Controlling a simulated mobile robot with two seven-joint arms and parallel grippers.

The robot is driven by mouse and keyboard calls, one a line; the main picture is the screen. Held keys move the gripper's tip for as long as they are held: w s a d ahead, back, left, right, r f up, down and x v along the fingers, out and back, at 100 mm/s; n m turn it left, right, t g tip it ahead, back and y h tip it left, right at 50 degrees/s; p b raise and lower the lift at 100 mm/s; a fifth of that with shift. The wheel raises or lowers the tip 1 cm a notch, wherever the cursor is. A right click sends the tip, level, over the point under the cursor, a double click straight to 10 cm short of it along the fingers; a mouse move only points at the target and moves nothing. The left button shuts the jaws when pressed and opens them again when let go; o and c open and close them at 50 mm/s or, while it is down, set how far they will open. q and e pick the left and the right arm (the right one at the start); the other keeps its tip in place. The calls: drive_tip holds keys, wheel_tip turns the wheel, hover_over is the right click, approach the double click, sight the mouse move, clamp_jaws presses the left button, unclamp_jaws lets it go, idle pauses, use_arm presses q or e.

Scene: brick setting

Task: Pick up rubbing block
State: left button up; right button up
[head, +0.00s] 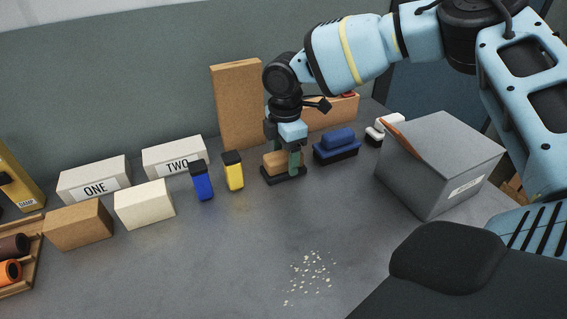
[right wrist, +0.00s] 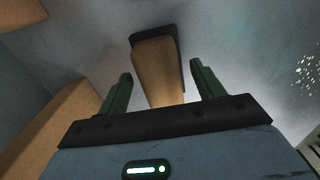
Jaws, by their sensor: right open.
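A tan wooden block with a black base (head: 283,174), likely the rubbing block, lies on the grey table in front of an upright brown board. My right gripper (head: 283,154) is directly over it, pointing down, with its green fingers open. In the right wrist view the block (right wrist: 158,68) shows between and beyond the two open fingers (right wrist: 163,90), with a gap on both sides. The gripper hides part of the block in the head view. A blue block with a dark base (head: 337,146) stands just to its right. My left gripper is not in view.
A yellow bottle (head: 233,171) and a blue bottle (head: 202,182) stand left of the block. The brown board (head: 238,105) rises close behind. A grey bin (head: 440,160) stands to the right. Pale crumbs (head: 309,278) lie in front on otherwise clear table.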

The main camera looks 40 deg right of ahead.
sight(285, 154)
drive_tip(key=shift+f, duration=0.25)
drive_tip(key=shift+c, duration=0.2)
drive_tip(key=c, duration=1.2)
drive_tip(key=shift+r, duration=0.1)
wheel_tip(285, 154, up, 18)
drive_tip(key=shift+p, duration=0.35)
